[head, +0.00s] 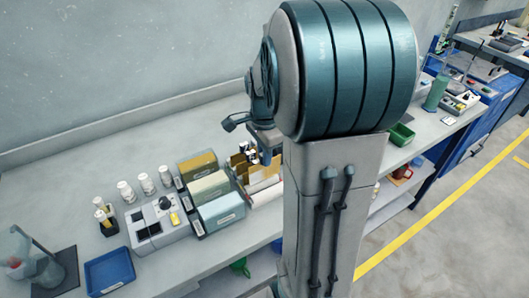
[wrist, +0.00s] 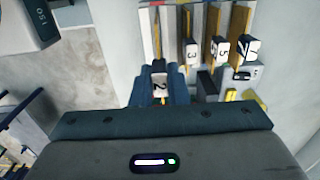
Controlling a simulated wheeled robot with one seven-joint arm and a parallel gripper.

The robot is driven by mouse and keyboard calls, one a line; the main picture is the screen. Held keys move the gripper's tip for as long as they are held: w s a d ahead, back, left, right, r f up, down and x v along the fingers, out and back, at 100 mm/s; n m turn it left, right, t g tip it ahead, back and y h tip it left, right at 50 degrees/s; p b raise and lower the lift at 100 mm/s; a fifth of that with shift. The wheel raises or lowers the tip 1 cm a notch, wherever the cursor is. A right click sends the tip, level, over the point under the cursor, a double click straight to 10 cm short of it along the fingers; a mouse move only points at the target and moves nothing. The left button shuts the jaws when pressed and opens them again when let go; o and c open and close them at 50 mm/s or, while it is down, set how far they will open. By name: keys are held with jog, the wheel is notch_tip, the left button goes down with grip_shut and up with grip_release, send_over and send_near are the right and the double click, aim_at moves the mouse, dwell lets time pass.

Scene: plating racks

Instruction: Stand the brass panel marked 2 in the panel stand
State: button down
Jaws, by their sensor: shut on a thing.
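The panel marked 2 (wrist: 159,86) shows its white label between the two dark blue fingers of my gripper (wrist: 160,97) in the wrist view. My gripper is shut on it. Panels marked 3 (wrist: 191,50) and 5 (wrist: 221,48) stand edge-up to the right, beside another labelled panel (wrist: 247,47) whose mark is hard to read. They are in a pale slotted rack (wrist: 150,28). In the head view, brass panels (head: 239,163) show beside my gripper, which is partly hidden by my arm. I cannot tell whether panel 2 is clear of the slots.
Boxy units (head: 221,211) stand left of the panels, with a grey device (head: 160,228), white bottles (head: 146,184) and a blue tray (head: 109,271) farther left. A green bin (head: 401,134) is at the right. The bench back by the wall is clear.

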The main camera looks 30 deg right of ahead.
aim_at(265, 169)
jog(key=shift+f+b, duration=2.2)
jog(key=shift+f, duration=0.9)
jog(key=c, duration=1.3)
grip_release()
jog(key=shift+r, duration=0.1)
notch_tip(265, 169, up, 14)
jog(key=shift+f, duration=0.2)
